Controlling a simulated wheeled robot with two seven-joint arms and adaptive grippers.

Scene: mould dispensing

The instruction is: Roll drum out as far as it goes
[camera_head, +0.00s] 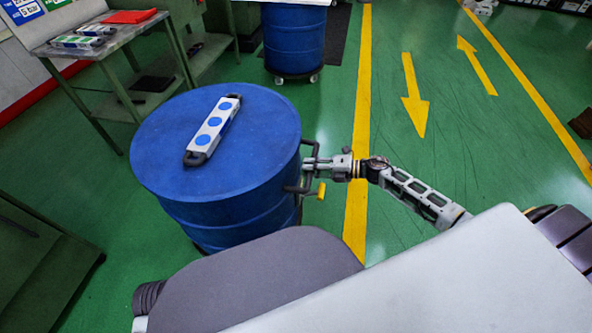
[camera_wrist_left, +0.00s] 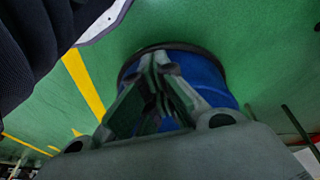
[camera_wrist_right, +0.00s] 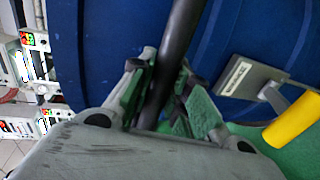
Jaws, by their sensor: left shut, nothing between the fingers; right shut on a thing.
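A blue drum (camera_head: 250,150) stands upright at the left of the middle in the head view. A dark bar handle (camera_wrist_right: 178,45) runs up beside the drum's side. My right gripper (camera_head: 308,165) is at the drum's right side. In the right wrist view its fingers are shut around the dark bar. A yellow lever (camera_head: 321,190) hangs just below it. My left gripper (camera_wrist_left: 162,60) is shut and empty, with the drum (camera_wrist_left: 205,78) beyond its fingers in the left wrist view. The left gripper is not visible in the head view. The drum's base is mostly hidden.
A white bar with blue discs (camera_head: 213,127) and dark handles lies on the drum lid. A green workbench (camera_head: 120,45) stands at the upper left. A second blue drum (camera_head: 293,40) on a wheeled base stands behind. A green cabinet (camera_head: 40,265) is at the left. Floor with yellow markings (camera_head: 414,100) is clear at the right.

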